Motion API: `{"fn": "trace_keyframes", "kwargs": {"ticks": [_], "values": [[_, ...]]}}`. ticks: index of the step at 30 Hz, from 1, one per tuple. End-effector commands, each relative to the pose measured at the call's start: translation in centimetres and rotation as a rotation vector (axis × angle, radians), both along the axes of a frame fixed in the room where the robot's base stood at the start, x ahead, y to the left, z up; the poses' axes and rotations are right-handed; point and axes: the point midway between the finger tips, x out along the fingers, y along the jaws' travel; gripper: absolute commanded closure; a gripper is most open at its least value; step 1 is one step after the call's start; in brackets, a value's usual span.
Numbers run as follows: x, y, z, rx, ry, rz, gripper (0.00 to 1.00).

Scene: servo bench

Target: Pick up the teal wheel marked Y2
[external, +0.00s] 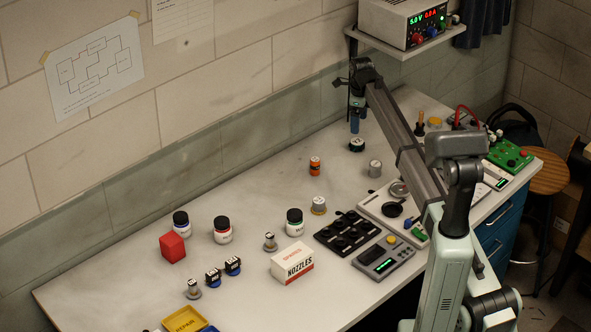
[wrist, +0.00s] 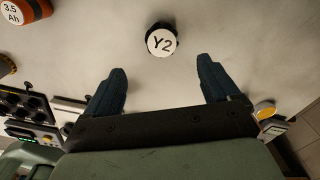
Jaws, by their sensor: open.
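The wheel marked Y2 (wrist: 161,41) shows in the wrist view as a small round piece with a white top and a dark rim. It lies on the bench beyond my fingertips, roughly centred between them. In the external view the wheel (external: 357,146) sits on the far part of the bench, dark-rimmed with a pale top. My gripper (external: 355,128) is above it and apart from it. In the wrist view my gripper (wrist: 161,70) has its two fingers spread, with nothing between them.
An orange cylinder (external: 315,166) and a grey cylinder (external: 375,168) stand near the wheel. The orange one, marked 3.5 Ah, also shows in the wrist view (wrist: 30,10). A black tray (external: 350,233) lies nearer the front. A shelf (external: 400,42) with a power supply overhangs behind.

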Motion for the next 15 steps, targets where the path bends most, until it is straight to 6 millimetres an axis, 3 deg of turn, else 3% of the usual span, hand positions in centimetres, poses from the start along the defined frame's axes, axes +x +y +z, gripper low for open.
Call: {"fn": "trace_keyframes", "kwargs": {"ticks": [6, 15], "values": [[-0.1, 0.0, -3.5, -0.001, 0.001, 0.001, 0.11], [0.2, 0.1, -5.2, 0.0, 0.0, 0.001, 0.11]]}}
